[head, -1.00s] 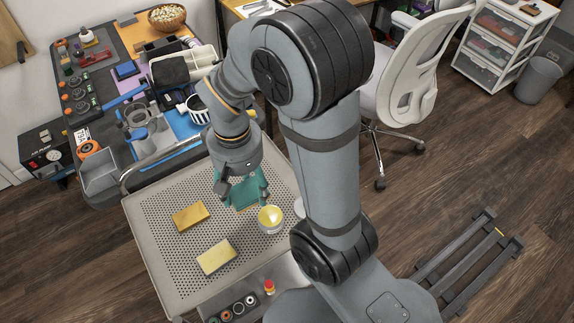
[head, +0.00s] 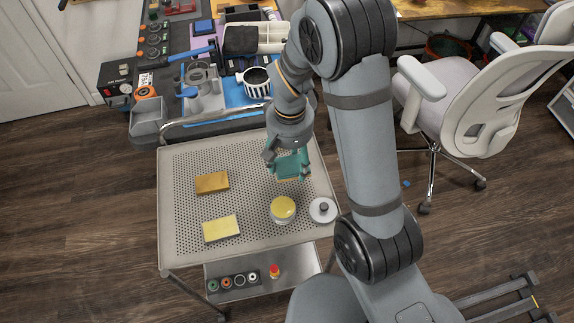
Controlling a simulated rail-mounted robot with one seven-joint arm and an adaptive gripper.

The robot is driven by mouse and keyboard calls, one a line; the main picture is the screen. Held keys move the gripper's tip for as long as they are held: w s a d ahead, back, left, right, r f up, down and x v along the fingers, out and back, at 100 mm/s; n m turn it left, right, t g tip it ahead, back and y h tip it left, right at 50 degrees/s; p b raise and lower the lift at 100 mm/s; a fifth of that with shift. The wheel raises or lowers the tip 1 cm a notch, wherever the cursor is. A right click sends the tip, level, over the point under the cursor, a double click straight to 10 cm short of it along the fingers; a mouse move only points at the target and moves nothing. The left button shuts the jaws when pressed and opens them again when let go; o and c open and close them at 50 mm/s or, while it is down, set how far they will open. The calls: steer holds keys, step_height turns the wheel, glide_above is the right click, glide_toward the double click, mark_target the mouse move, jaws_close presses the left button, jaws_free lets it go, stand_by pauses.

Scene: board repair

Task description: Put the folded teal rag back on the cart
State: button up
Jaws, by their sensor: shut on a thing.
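The teal rag (head: 290,164) is in my gripper (head: 287,162) in the head view. My gripper points down and is shut on the rag. The rag is over the back right part of the perforated cart top (head: 180,178). I cannot tell whether its underside touches the cart surface or hangs a little above it. The fingertips are partly merged with the rag in this view.
On the cart are an orange-brown block (head: 212,183), a yellow block (head: 221,229), a round yellow-topped tin (head: 283,210) and a grey lidded round piece (head: 323,209). A cluttered workbench (head: 225,130) stands behind. A white chair (head: 470,110) is at right.

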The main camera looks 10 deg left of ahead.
mark_target(286, 168)
steer(key=shift+w+a+f, duration=0.45)
steer(key=shift+w+a, duration=0.15)
steer(key=shift+w, duration=0.05)
steer(key=shift+f, duration=2.05)
steer(key=shift+f, duration=0.2)
steer(key=o, duration=1.1)
step_height(286, 168, up, 12)
steer(key=shift+r+p, duration=0.25)
steer(key=shift+p, duration=0.15)
